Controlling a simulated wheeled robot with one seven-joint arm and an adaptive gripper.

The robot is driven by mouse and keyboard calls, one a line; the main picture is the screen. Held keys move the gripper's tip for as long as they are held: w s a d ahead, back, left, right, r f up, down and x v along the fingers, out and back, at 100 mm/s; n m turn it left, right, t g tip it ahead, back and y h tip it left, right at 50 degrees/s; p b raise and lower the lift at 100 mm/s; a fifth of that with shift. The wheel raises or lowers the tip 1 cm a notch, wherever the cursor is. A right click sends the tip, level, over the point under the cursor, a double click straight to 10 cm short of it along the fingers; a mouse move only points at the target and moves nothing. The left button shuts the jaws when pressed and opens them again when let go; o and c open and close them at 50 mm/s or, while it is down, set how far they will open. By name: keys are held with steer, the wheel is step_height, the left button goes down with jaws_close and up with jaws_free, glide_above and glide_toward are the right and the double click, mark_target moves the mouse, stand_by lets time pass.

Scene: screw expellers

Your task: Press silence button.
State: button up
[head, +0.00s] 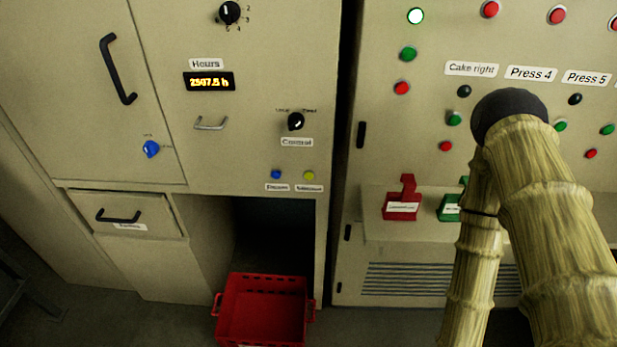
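A small blue button (276,174) and a small yellow button (309,175) sit side by side low on the left cabinet's front panel. Each has a white label below it, too small to read surely, so I cannot tell whether one of them is the silence button. No other label in view clearly reads silence. My arm's links rise at the right of the head view and cover part of the right panel. My gripper does not show, and nothing of mine is seen touching the two buttons.
The right cabinet (376,150) carries several red, green and black buttons and a lit white lamp (415,16). A black Control knob (295,121) sits above the small buttons. A red crate (222,308) stands on the floor below. A red bracket (407,186) juts from the right cabinet.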

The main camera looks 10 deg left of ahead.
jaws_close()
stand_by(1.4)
